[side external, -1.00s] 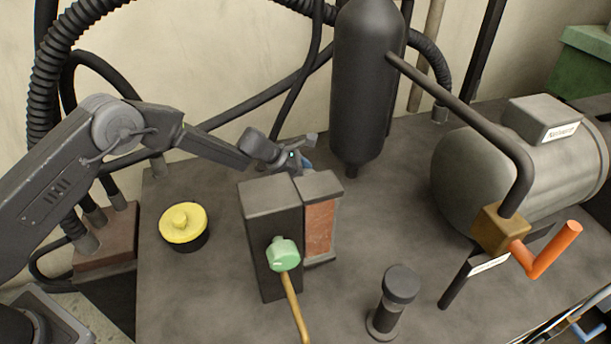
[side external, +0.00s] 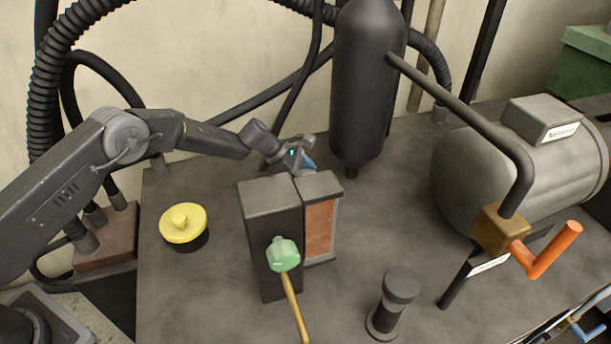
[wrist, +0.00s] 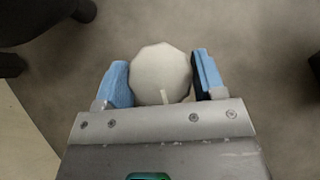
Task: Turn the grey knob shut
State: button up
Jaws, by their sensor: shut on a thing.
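The grey knob (wrist: 160,72) shows in the wrist view as a pale, many-sided disc with a light mark at its near edge. My gripper (wrist: 162,78) has its blue fingers on either side of the knob and is shut on it. In the side external view, my gripper (side external: 302,162) is behind the two upright boxes, with part of a blue finger showing. There the grey knob is hidden behind the boxes and my gripper.
A tall dark box (side external: 262,195) and a box with a rust-red panel (side external: 320,228) stand in front of my gripper. A green knob (side external: 283,254), a yellow-topped button (side external: 183,222), a black cylinder (side external: 362,90) and an orange lever (side external: 550,250) are nearby.

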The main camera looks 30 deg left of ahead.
jog(key=o, duration=0.9)
jog(key=a+r, duration=0.1)
jog(key=r, duration=0.2)
jog(key=a+r, duration=0.1)
jog(key=r, duration=0.3)
jog(key=s+a+r, duration=0.1)
jog(key=r, duration=0.2)
jog(key=shift+a+r, duration=0.15)
jog(key=shift+r, duration=0.15)
